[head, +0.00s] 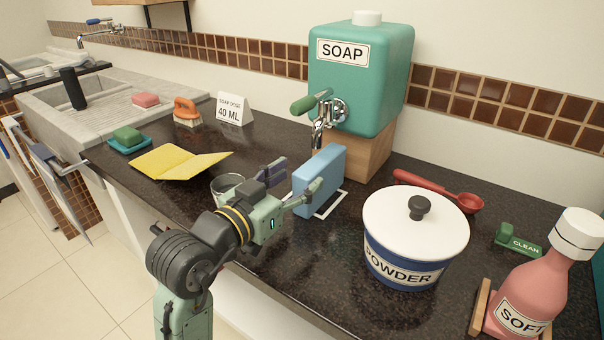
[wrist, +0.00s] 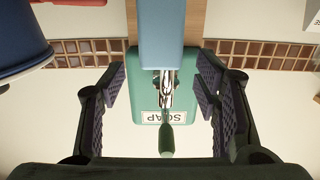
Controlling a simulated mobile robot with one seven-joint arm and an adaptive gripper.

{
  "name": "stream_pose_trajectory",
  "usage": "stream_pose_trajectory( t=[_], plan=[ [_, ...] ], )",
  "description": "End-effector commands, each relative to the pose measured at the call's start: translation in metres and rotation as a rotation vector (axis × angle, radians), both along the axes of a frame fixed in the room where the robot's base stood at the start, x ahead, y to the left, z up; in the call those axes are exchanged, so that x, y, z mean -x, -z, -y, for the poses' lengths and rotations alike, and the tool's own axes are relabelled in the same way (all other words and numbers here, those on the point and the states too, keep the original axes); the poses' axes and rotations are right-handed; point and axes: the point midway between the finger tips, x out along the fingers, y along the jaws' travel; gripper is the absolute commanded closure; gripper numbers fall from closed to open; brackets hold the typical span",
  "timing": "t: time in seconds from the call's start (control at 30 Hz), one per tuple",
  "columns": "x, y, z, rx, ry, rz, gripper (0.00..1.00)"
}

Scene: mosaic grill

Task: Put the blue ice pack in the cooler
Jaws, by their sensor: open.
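A light blue upright block (head: 320,178), the only thing here that fits the blue ice pack, stands on the dark counter below the soap dispenser's tap. My gripper (head: 298,180) is open beside its near left side, one finger toward each side of it. In the wrist view, which is upside down, the block (wrist: 162,35) shows at the top centre, beyond and between the open finger pads (wrist: 162,95). I cannot tell whether a finger touches it. No cooler is visible in either view.
The green soap dispenser (head: 362,75) stands on a wooden block (head: 364,153) behind. A white-lidded powder pot (head: 403,265) is close on the right, with a red scoop (head: 440,191) behind it. A yellow cloth (head: 175,161) lies left.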

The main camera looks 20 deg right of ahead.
Motion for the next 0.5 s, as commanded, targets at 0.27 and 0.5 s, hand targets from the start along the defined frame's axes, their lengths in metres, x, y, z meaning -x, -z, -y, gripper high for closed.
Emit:
stream_pose_trajectory(
  t=[0.27,0.5],
  plan=[
    [-0.024,0.001,0.03,0.001,-0.002,0.001,0.43],
    [-0.039,0.007,0.048,0.002,-0.003,-0.001,0.43]
  ],
)
